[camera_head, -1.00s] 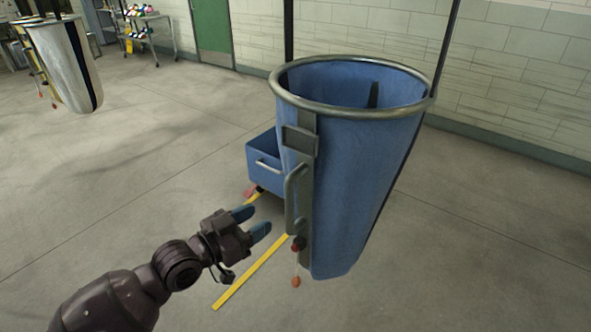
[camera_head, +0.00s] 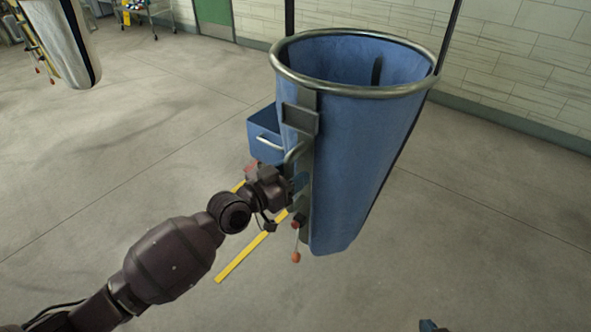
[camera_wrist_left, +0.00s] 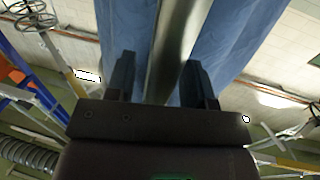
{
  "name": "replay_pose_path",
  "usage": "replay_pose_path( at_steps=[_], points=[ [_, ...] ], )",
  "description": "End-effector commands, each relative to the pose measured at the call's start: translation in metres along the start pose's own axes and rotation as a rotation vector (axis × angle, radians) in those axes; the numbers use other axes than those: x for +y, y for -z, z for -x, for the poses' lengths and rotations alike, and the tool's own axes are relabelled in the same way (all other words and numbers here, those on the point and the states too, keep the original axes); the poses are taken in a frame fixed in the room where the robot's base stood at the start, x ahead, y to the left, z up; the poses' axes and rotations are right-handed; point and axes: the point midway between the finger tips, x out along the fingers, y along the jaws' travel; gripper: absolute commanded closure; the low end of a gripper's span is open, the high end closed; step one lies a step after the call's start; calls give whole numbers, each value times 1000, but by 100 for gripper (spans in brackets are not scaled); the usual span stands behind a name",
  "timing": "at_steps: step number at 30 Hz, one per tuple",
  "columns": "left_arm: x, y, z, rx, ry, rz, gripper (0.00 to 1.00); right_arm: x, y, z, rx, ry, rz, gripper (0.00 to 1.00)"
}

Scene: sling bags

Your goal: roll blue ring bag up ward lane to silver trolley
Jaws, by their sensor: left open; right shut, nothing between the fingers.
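The blue ring bag (camera_head: 355,160) hangs from a round metal ring in front of me, with a grey upright strip and a grey handle (camera_head: 294,152) on its left side. My left gripper (camera_head: 298,183) is at this handle, its fingertips partly hidden. In the left wrist view, the open left gripper (camera_wrist_left: 158,77) has one finger on each side of a grey metal bar (camera_wrist_left: 172,45), with blue cloth behind. A small part of my right gripper (camera_head: 430,325) shows at the bottom edge, shut and empty. A metal trolley (camera_head: 147,14) stands at the far back left.
A blue box with a pale handle (camera_head: 266,140) is behind the bag's left side. A white bag (camera_head: 66,45) hangs at the upper left. A yellow floor strip (camera_head: 250,248) runs below my left arm. The floor at left is open; a tiled wall (camera_head: 520,60) is behind.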

Motion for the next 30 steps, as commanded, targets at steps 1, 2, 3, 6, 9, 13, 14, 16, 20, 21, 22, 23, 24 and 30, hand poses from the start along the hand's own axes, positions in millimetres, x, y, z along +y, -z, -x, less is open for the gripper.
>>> replay_pose_path(
  at_steps=[1,2,3,6,9,13,14,16,20,21,22,23,24,30],
  points=[
    [0,1,-4,0,0,-1,52,0,1,0,1,0,0,100],
    [0,1,-6,1,0,-1,52,0,1,-1,1,0,0,100],
    [0,1,-7,1,0,-1,52,0,1,-1,2,1,0,100],
    [0,0,-9,0,0,0,52,0,1,-2,1,1,0,100],
    [0,0,-9,0,0,0,52,0,0,-2,-1,1,-1,100],
    [0,0,-9,0,0,0,52,0,0,-2,-1,0,-1,100],
    [0,0,-9,0,0,0,56,0,0,-2,-2,0,-1,100],
    [0,0,-9,0,0,0,67,0,-1,-1,-3,0,-2,100],
    [0,0,-9,0,0,0,87,0,-4,0,-8,-1,-2,100],
    [0,0,-9,0,0,0,93,0,-5,1,-10,-1,-3,100],
    [0,0,-9,0,0,0,97,0,-5,2,-11,-1,-3,100],
    [0,0,-9,0,0,0,100,0,-6,2,-13,-2,-3,100],
    [0,0,-9,0,0,0,100,0,-7,2,-14,-2,-3,100],
    [0,0,-10,0,0,0,100,0,-7,2,-14,-2,-3,100]
  ],
)
